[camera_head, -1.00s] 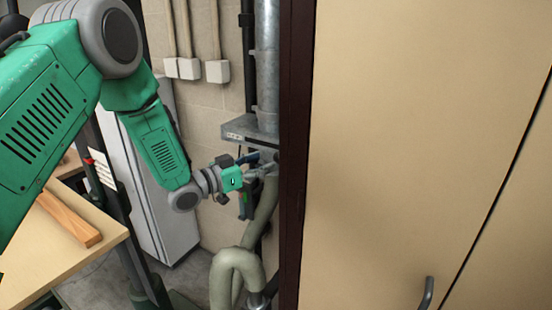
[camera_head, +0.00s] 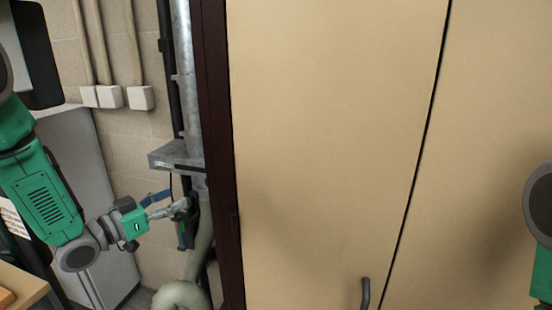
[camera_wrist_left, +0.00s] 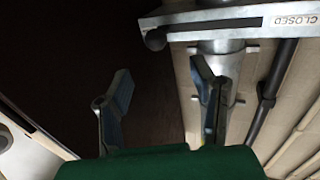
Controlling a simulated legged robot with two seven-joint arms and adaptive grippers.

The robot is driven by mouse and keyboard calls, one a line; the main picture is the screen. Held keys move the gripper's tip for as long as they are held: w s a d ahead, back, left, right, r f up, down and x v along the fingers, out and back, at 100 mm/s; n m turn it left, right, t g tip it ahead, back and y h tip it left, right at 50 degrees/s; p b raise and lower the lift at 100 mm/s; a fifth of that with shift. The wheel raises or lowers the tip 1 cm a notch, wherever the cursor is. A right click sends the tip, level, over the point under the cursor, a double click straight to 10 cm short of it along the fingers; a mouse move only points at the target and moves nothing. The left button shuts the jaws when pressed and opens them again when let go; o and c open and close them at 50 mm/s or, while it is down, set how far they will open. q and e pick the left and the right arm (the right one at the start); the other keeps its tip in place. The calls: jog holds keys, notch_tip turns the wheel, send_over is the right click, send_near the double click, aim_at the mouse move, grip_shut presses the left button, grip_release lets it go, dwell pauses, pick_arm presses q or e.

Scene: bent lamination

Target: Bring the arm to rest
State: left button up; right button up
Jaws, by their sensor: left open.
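My left gripper (camera_head: 184,208) is in front of the metal duct, below the grey slide gate (camera_head: 172,157), beside the dark cabinet edge. In the left wrist view its two fingers (camera_wrist_left: 161,88) stand wide apart with nothing between them. The gate (camera_wrist_left: 225,24) crosses the top right of that view, beyond the fingertips, and bears a label reading CLOSED. I see no contact between the fingers and the gate. Part of my right arm shows at the right edge of the head view, but its gripper is outside the picture.
A large beige cabinet (camera_head: 330,130) with a dark side edge (camera_head: 217,150) and a handle (camera_head: 366,293) fills the middle and right, close to my left gripper. A flexible hose (camera_head: 181,296) hangs below. A grey locker (camera_head: 85,170) and a wooden bench (camera_head: 25,290) are at left.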

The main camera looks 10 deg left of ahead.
pick_arm(q)
jog(key=s+d+f+n+g+y+b, duration=0.15)
jog(key=s+f, duration=0.25)
jog(key=f, duration=0.5)
jog(key=s+d+f+n+g+y+b, duration=0.1)
jog(key=s+d+f+g+y+b, duration=0.3)
jog(key=f, duration=0.6)
jog(key=s+d+f+n+g+b, duration=0.1)
jog(key=s+f+g, duration=0.1)
jog(key=s+f, duration=0.5)
jog(key=s+d+f+g+y+b, duration=0.1)
jog(key=s+f+g+b, duration=0.1)
jog(key=s+f+g, duration=0.2)
jog(key=s+f+n+g+y+b, duration=0.1)
jog(key=s+f+g, duration=0.3)
jog(key=s+f, duration=0.6)
jog(key=s+b, duration=0.1)
jog(key=s, duration=0.6)
jog(key=shift+s+d+f+y, duration=0.2)
jog(key=shift+s+d+y, duration=0.15)
jog(key=shift+w, duration=0.15)
